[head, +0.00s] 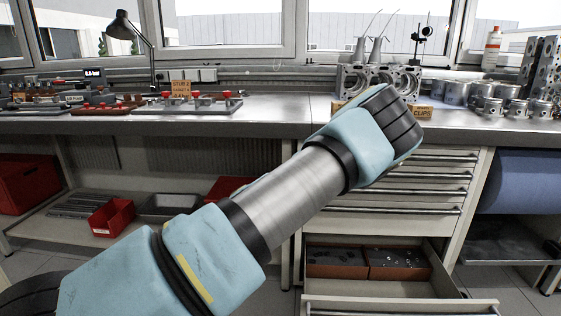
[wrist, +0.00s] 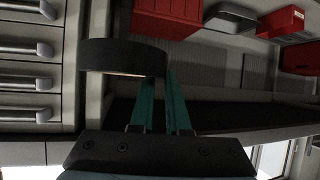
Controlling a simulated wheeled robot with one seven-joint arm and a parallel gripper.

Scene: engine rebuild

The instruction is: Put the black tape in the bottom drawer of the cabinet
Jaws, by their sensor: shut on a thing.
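In the wrist view, my gripper (wrist: 155,82) is shut on the black tape (wrist: 120,57), a dark roll held at the ends of the teal fingers. In the head view, my arm reaches up and right across the cabinet; the fingers and the tape are hidden behind its end. The cabinet (head: 330,222) stands under the bench at the right of centre. Its bottom drawer (head: 400,307) is pulled open, below and right of my arm. Its upper drawers are shut; their handles also show at the left of the wrist view.
The open drawer holds two brown boxes (head: 335,250) with small parts; its floor in front of them is bare. The bench top (head: 275,130) bears engine parts, oil cans and a lamp. Red bins (head: 110,217) and a grey tray (head: 170,205) sit on the lower shelf.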

